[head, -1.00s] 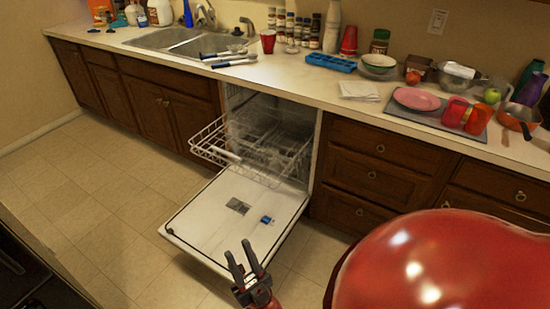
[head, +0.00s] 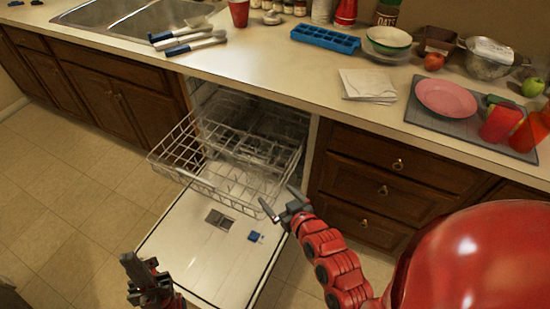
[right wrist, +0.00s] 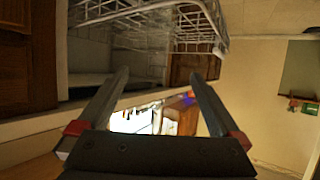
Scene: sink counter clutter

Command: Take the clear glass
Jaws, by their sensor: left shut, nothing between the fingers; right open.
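I cannot make out a clear glass for certain in either view. The open dishwasher's wire rack (head: 180,178) is pulled out over the lowered door (head: 190,255), and any clear item in it blends with the wires. My right gripper (head: 279,198) is open and empty at the rack's front right corner, above the door. In the right wrist view its two fingers (right wrist: 160,76) are spread with nothing between them, and the rack (right wrist: 150,12) shows beyond them. My left gripper (head: 130,262) is shut and empty, low at the left of the door.
Drawers (head: 375,185) flank the dishwasher on the right. Floor (head: 70,200) at left is clear.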

